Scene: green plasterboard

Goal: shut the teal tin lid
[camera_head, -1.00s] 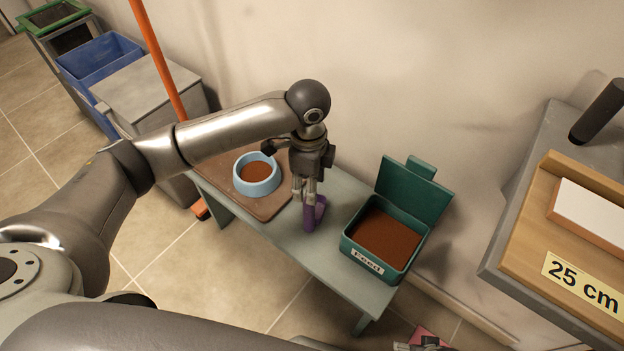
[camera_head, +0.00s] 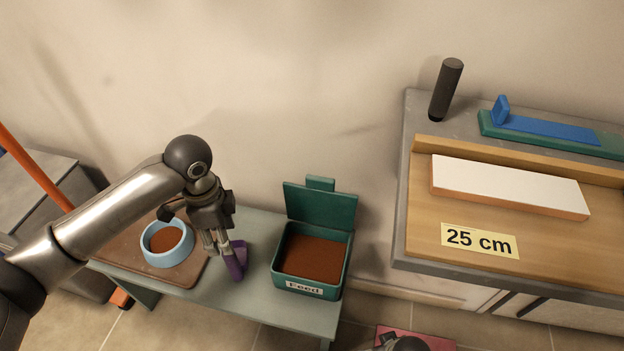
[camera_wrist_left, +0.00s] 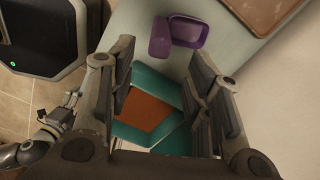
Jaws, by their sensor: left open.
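The teal tin (camera_head: 283,283), labelled "Feed", stands on the right end of a grey-green bench, filled with brown feed (camera_head: 312,258). Its teal lid (camera_head: 320,207) stands up open at the back edge, with a tab on top. My left gripper (camera_head: 224,248) is open and empty, pointing down left of the tin and apart from it. In the left wrist view the tin's brown feed (camera_wrist_left: 147,106) shows beyond and between the open fingers (camera_wrist_left: 160,85). Part of what looks like my right gripper (camera_head: 400,343) shows at the bottom edge of the head view; its fingers are unclear.
A purple scoop (camera_head: 238,262) is on the bench, close beside my left fingertips. A blue bowl (camera_head: 168,255) of brown feed sits on a brown board (camera_head: 112,252). A counter with a "25 cm" label (camera_head: 479,240) stands at the right. A pink item (camera_head: 432,340) lies low.

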